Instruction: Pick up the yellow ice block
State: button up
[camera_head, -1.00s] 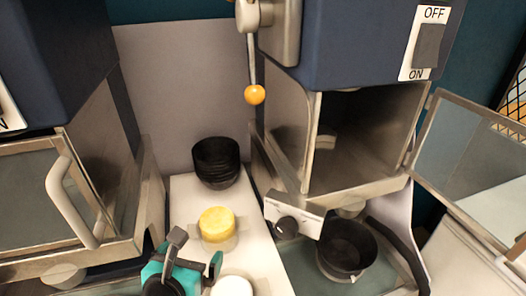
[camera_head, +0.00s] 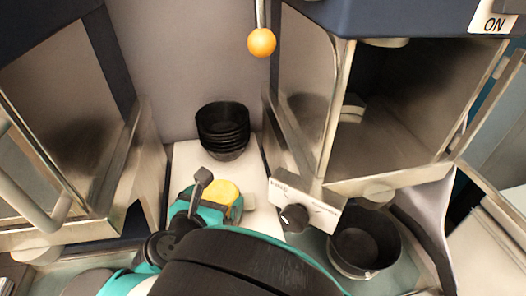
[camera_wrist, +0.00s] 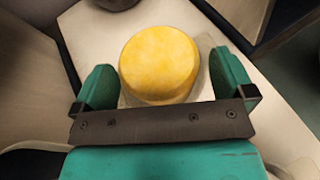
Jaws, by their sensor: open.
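The yellow ice block (camera_head: 221,193) is a round, pale-mottled yellow disc on the light counter between the two machines. In the wrist view the ice block (camera_wrist: 160,64) sits on a clear, see-through base, just ahead of my gripper and between its fingers. My gripper (camera_wrist: 166,88) is open, with one teal finger on each side of the block and visible gaps on both sides. In the head view my gripper (camera_head: 212,207) covers the near side of the block.
A stack of black bowls (camera_head: 222,130) stands behind the block. The right machine (camera_head: 400,110) has an open door and a knob (camera_head: 294,216); a black bowl (camera_head: 364,240) sits below it. The left machine (camera_head: 60,130) walls the other side, leaving a narrow strip of counter (camera_head: 187,160).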

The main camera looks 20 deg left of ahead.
jog(key=shift+w+a+f, duration=0.2)
jog(key=shift+w+f, duration=0.25)
jog(key=shift+f, duration=0.1)
jog(key=shift+a, duration=0.35)
jog(key=shift+s+a+r, duration=0.1)
jog(key=shift+a, duration=0.1)
jog(key=shift+w+d, duration=0.2)
jog(key=shift+d, duration=0.05)
jog(key=shift+c, duration=1.3)
jog(key=shift+w+d, duration=0.15)
jog(key=c, duration=0.6)
jog(key=shift+r, duration=0.1)
jog(key=shift+c, duration=0.2)
